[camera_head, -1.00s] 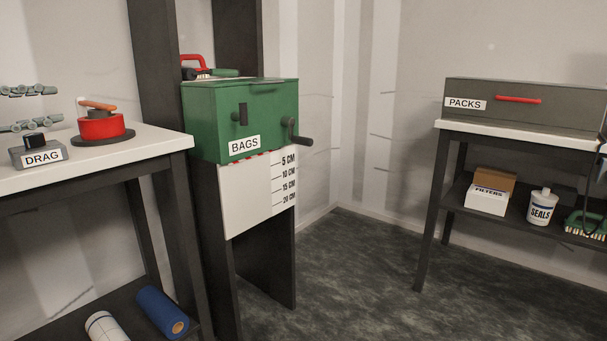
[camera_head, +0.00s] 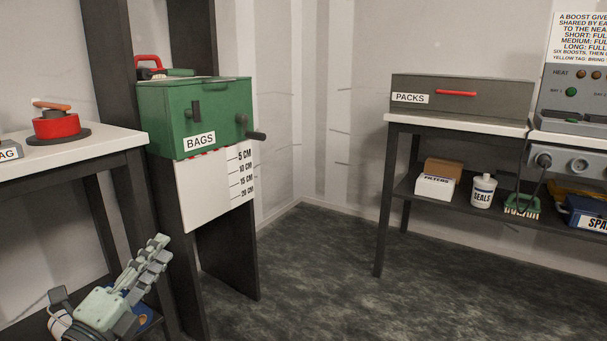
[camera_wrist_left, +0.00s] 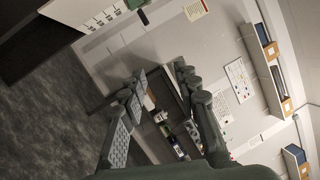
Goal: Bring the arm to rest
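My left gripper (camera_head: 158,252) is in the lower left of the head view, pointing up and to the right. It is in front of the left bench's lower shelf, left of the white measuring panel under the green box. In the left wrist view its two fingers (camera_wrist_left: 160,74) stand apart with nothing between them, so it is open and empty. The wrist camera is tilted and looks across the room to a wall. My right gripper is in neither view.
The green BAGS box (camera_head: 195,112) with a crank stands at centre left. The left bench (camera_head: 110,146) holds a red round device (camera_head: 62,126). The PACKS box (camera_head: 470,97) sits on the right bench (camera_head: 445,122). Floor between them is clear (camera_head: 320,270).

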